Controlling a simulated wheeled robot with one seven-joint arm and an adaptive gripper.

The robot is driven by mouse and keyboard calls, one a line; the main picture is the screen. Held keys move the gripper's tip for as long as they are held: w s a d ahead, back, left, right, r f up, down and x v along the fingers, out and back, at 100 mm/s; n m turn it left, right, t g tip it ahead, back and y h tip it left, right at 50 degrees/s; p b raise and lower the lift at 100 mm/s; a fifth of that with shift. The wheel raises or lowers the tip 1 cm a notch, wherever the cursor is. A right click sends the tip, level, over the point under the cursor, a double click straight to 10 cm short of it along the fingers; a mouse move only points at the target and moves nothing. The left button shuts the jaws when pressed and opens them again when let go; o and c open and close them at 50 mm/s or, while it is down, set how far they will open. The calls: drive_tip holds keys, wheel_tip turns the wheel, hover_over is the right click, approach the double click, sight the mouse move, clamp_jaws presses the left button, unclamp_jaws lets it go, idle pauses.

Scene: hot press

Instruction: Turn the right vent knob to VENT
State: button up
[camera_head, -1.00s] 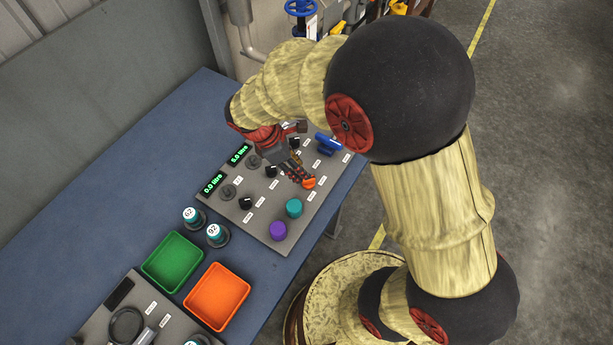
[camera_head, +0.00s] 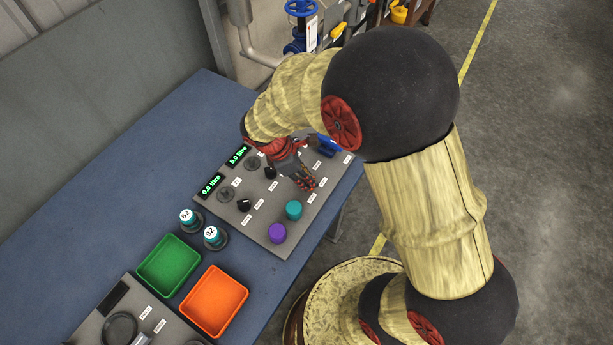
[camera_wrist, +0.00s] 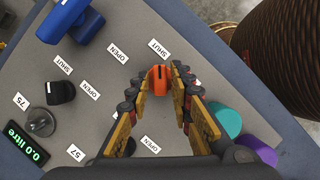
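In the wrist view an orange knob (camera_wrist: 160,80) stands upright on the grey panel, near labels reading OPEN and SHUT. My gripper (camera_wrist: 157,73) has its two fingers apart, one on each side of this knob, with narrow gaps visible between knob and fingers. In the head view my gripper (camera_head: 304,184) is low over the panel (camera_head: 238,211) and hides the orange knob. Black knobs sit to the left, one in the wrist view (camera_wrist: 60,92) and one in the head view (camera_head: 244,205). I cannot read any VENT label.
A blue handle (camera_head: 327,147) stands beyond my gripper. A teal knob (camera_head: 293,210) and a purple knob (camera_head: 277,233) are at the panel's near edge. A green tray (camera_head: 168,265), an orange tray (camera_head: 215,301) and two numbered weights stand on the blue table (camera_head: 130,180).

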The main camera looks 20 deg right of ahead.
clamp_jaws()
drive_tip(key=shift+m+p, duration=0.4)
drive_tip(key=shift+p, duration=0.15)
drive_tip(key=m+g+p, duration=0.1)
drive_tip(key=m+p, duration=0.2)
drive_tip(key=shift+d+r+y, duration=0.1)
drive_tip(key=shift+r+y, duration=0.05)
drive_tip(key=shift+y, duration=0.15)
drive_tip(key=m+g+y+p, duration=0.1)
drive_tip(key=m+p, duration=0.3)
drive_tip(key=shift+w+g, duration=0.1)
drive_tip(key=shift+g, duration=0.3)
drive_tip(key=m+p, duration=0.1)
drive_tip(key=m, duration=0.1)
drive_tip(key=m+y+p, duration=0.1)
drive_tip(key=m+p, duration=0.1)
drive_tip(key=m, duration=0.1)
drive_tip(key=shift+d+g+y, duration=0.2)
drive_tip(key=shift+g+y, duration=0.1)
drive_tip(key=shift+g, duration=0.1)
drive_tip(key=m+y+p, duration=0.1)
drive_tip(key=m, duration=0.1)
drive_tip(key=m+y+p, duration=0.1)
drive_tip(key=m, duration=0.2)
drive_tip(key=shift+d+f, duration=0.1)
drive_tip(key=shift+f, duration=0.1)
drive_tip(key=shift+o, duration=1.5)
unclamp_jaws()
